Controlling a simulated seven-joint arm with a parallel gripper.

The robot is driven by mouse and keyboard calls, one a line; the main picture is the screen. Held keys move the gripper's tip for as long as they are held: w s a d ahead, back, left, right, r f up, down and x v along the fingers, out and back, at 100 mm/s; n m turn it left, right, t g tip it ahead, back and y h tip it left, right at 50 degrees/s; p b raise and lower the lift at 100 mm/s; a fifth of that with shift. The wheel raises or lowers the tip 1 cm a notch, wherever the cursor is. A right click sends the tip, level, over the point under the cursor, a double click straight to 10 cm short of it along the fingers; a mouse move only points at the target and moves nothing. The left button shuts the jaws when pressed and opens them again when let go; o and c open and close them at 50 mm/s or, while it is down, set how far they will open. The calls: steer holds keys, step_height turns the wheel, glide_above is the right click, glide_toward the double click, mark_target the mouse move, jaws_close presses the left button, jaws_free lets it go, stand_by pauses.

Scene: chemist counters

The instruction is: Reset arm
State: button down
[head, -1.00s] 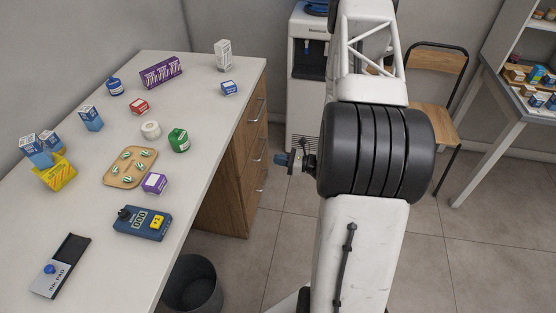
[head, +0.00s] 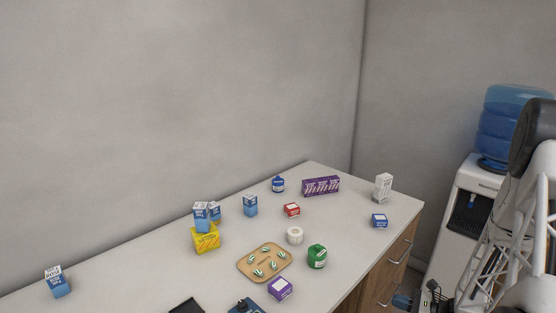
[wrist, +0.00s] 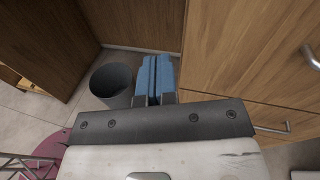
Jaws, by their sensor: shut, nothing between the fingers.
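My gripper (wrist: 153,78) shows in the wrist view as two blue fingers pressed together, with nothing between them. It points down past the wooden drawer front, with the floor below. In the head view my gripper (head: 402,301) shows only as a small blue tip at the lower right, beside the counter's drawers. My white arm stands at the right edge of the head view, partly cut off. The gripper touches none of the goods on the counter.
The white counter (head: 120,285) holds blue boxes, a yellow holder (head: 206,238), a wooden tray (head: 244,264), a green container (head: 317,257) and a purple box (head: 280,289). A water cooler (head: 467,190) stands behind at right. A dark bin (wrist: 112,84) stands on the floor near the gripper.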

steer(key=s+a+r+n+g+h, duration=0.2)
steer(key=s+a+r+n+g, duration=0.35)
steer(key=a+r, duration=0.35)
steer(key=s+a+r+n+g+h, duration=0.2)
steer(key=s+a+r+n+g, duration=0.4)
steer(key=r, duration=0.6)
steer(key=s+a+r+n+t+h, duration=0.2)
steer(key=s+r+n+h, duration=0.3)
steer(key=s+r, duration=0.2)
steer(key=s+a+r+n+t+h, duration=0.3)
steer(key=s+r+n+h, duration=0.2)
steer(key=s+r, duration=0.3)
steer(key=shift+s+a+n+h, duration=0.15)
steer(key=shift+s+n+h, duration=0.25)
steer(key=shift+s, duration=0.95)
steer(key=shift+t, duration=0.25)
